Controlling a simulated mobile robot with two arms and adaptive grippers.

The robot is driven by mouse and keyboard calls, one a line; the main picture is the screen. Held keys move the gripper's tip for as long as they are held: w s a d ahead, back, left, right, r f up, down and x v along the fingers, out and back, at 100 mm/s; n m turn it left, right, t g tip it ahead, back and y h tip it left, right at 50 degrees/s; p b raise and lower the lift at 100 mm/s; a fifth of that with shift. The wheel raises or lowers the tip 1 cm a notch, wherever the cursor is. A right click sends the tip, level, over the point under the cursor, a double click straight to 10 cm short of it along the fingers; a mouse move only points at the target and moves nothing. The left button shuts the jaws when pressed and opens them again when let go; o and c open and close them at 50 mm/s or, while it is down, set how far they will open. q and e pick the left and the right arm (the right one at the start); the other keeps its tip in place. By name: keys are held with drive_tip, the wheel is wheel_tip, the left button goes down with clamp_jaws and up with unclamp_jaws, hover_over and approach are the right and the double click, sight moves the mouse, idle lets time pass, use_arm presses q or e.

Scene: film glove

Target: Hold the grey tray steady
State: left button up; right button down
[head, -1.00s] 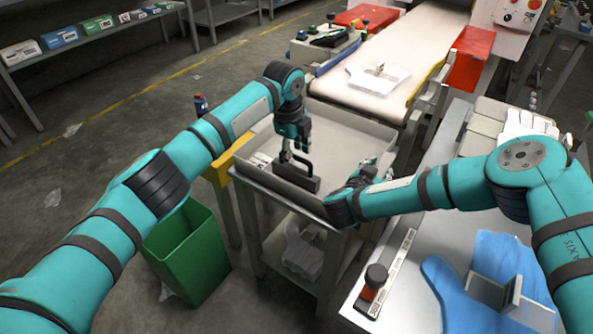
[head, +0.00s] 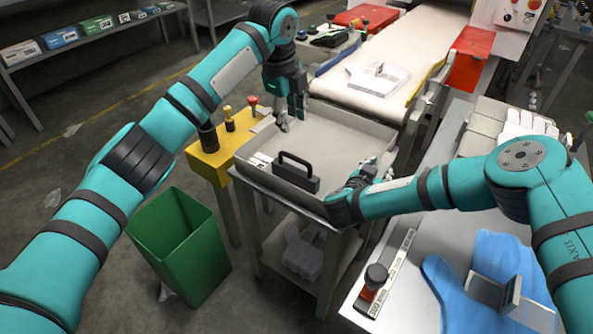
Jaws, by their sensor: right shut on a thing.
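The grey tray (head: 345,133) is a shallow, wide tray on top of a metal stand in the middle of the head view. A dark block with a black loop handle (head: 297,180) stands in the tray's front left part. My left gripper (head: 290,118) hangs above the tray's left back part, fingers down. Its fingers look apart with nothing between them. My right gripper (head: 368,172) is at the tray's right front side and is shut on its edge. My own wrist partly hides that contact.
A yellow stand (head: 205,165) with red and yellow knobs is left of the tray. A green bin (head: 185,250) stands on the floor below. A conveyor (head: 415,50) runs behind. A bench with a blue glove (head: 450,290) is at the right.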

drive_tip(key=c, duration=0.8)
unclamp_jaws()
